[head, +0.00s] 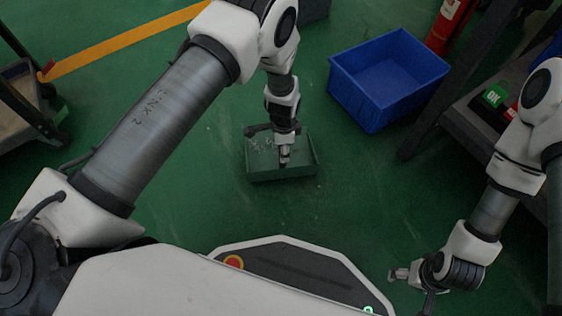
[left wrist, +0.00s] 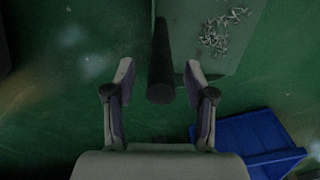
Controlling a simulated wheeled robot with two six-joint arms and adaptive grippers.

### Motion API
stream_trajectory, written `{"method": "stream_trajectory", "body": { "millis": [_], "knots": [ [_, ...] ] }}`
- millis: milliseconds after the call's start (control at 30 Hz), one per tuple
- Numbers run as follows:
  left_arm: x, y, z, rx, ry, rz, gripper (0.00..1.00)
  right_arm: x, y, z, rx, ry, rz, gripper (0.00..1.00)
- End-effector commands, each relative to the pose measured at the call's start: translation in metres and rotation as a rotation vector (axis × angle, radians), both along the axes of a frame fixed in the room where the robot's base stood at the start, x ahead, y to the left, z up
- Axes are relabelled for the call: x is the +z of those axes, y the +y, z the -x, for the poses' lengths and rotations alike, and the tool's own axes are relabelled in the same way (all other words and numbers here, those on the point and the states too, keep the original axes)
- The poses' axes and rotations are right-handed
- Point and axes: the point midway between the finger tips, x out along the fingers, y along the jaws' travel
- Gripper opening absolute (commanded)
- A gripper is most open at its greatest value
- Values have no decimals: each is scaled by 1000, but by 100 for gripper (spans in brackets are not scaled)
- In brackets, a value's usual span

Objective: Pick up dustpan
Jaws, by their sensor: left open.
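The dustpan (head: 300,171) is a green, shallow tray on the floor in the head view, with small metal bits in it. In the left wrist view its pan (left wrist: 190,40) shows at the top, with the bits at its right. Its black handle (left wrist: 161,62) points towards my left gripper (left wrist: 160,82). The gripper is open, with one finger on each side of the handle and gaps visible. In the head view my left gripper (head: 285,156) covers part of the dustpan. My right gripper (head: 402,273) hangs at the lower right, away from the dustpan; its jaws are too small to judge.
A blue crate (head: 378,112) stands on the floor right of the dustpan, and shows at the lower right in the left wrist view. A dark workbench (head: 440,125) is at the right. A cart (head: 30,105) is at the left edge. The green floor around the dustpan is mostly clear.

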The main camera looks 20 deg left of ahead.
Motion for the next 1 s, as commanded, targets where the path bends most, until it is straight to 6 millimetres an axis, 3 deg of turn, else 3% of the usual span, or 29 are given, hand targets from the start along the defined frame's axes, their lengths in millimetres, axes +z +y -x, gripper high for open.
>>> {"method": "stream_trajectory", "body": {
  "millis": [33, 233, 267, 400, 433, 800, 1000],
  "knots": [
    [-10, 0, -1, 1, -1, 0, 55, -9, 0, 0, -1, -1, 0, 81],
    [-8, 0, -1, 2, -1, 0, 55, -5, 0, -1, -2, -3, 0, 81],
    [-8, 0, -1, 2, -1, 0, 51, -5, 0, -1, -2, -3, 0, 81],
    [-8, 0, 0, 2, -1, 0, 2, -5, 0, -1, -2, -2, 0, 81],
    [-8, 0, 0, 2, -1, 0, 0, -5, 0, -1, -2, -2, 0, 81],
    [-7, 1, -1, 2, -2, 0, 0, -4, 0, -1, -2, -2, 0, 81],
    [4, 1, -1, 1, -2, 0, 0, 5, 0, 0, -1, -1, 0, 81]
  ]
}}
